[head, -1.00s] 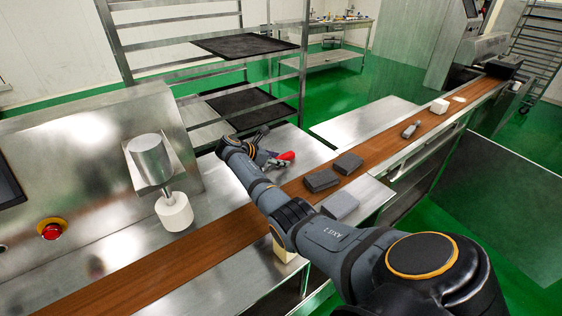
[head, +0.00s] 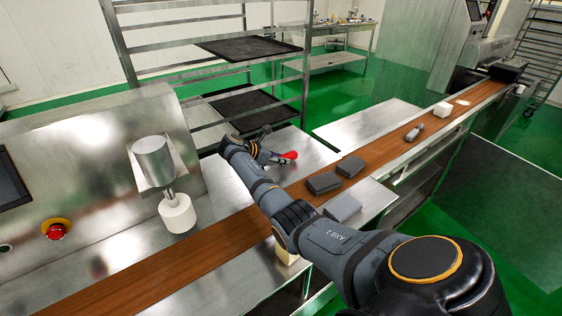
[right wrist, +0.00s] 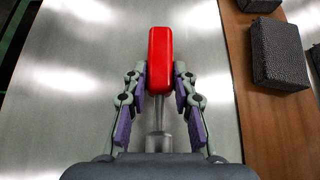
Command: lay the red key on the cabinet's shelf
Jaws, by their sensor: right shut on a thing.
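The red key shows as a red block-like handle (head: 289,155) with a grey metal shaft. In the right wrist view the red handle (right wrist: 160,60) points away from the wrist, with its shaft running back between the fingers. My right gripper (right wrist: 160,80) is shut on the red key, its fingertips at either side of the handle's near end. In the head view the right gripper (head: 272,156) is over the steel tabletop beyond the brown belt, partly hidden by its arm. I cannot identify the cabinet or its shelf for certain. My left gripper is out of view.
A metal rack with black trays (head: 248,48) stands behind the gripper. Dark blocks (head: 323,182), a grey bottle-like item (head: 413,133) and a white block (head: 441,109) lie along the brown belt (head: 130,259). A machine with a red button (head: 56,231) stands at left.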

